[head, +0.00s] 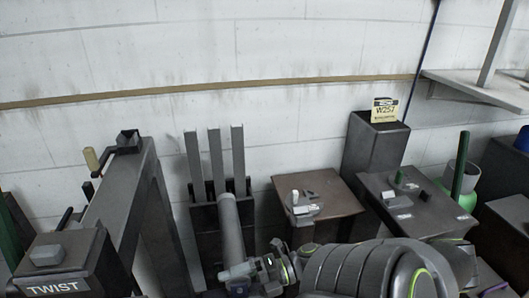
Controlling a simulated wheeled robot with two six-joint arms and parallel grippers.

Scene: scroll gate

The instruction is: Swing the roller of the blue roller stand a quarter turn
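I cannot make out a blue roller stand for certain. A blue piece (522,138) shows at the right edge, cut off by the frame. A plain grey cylinder (230,228) slants up in front of a dark rack; I cannot tell whether it is a roller or part of an arm. My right arm comes in from the lower right and reaches left across the bottom. Its end, apparently my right gripper (242,272), is by the cylinder's lower end. Its fingers are too small and covered to read, and contact cannot be told. My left gripper is not in view.
A dark box marked TWIST (62,272) and a grey frame with a crank (118,190) stand at left. Brown-topped pedestals (325,184) carry small fittings. A dark column (374,150) bears a yellow label. A green post (460,165) and a wall shelf (480,90) are at right.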

